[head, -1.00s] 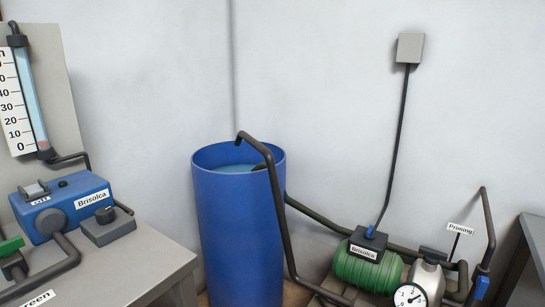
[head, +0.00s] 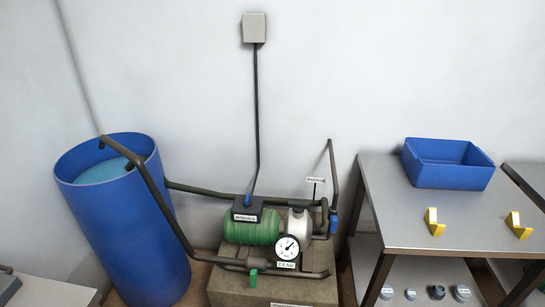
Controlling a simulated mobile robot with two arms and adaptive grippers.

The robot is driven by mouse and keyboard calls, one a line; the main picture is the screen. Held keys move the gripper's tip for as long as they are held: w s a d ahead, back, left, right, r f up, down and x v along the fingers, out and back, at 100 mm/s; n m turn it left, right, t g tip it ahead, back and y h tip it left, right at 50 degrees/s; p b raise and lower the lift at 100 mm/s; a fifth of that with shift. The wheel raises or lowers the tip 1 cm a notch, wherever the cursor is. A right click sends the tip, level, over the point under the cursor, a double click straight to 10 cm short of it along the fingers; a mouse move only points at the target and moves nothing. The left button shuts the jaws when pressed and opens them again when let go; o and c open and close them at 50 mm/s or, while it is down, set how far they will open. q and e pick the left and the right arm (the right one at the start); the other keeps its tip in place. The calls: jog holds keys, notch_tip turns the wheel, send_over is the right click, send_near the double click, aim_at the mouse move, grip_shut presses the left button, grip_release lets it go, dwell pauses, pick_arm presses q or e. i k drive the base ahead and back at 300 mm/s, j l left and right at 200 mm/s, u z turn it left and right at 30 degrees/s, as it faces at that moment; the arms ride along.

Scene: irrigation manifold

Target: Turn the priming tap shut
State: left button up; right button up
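A small white sign (head: 315,180) reading "Priming" stands on a thin stalk above the right end of the green pump (head: 252,230). Near it, dark pipework (head: 324,207) bends down beside the silver pump head (head: 298,223). A blue fitting (head: 333,225) sits on the upright pipe to the right. I cannot tell which of these small parts is the priming tap's handle, or how it is turned. Neither of my grippers is in view.
A blue water barrel (head: 112,225) stands left of the pump. A round gauge (head: 287,247) and a green handle (head: 253,278) sit at the pump's front. A grey table (head: 390,200) with a blue bin (head: 447,175) and yellow pieces stands right. A wall box (head: 254,28) feeds a cable down.

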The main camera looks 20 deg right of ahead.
aim_at(334, 219)
jog(key=z, duration=1.3)
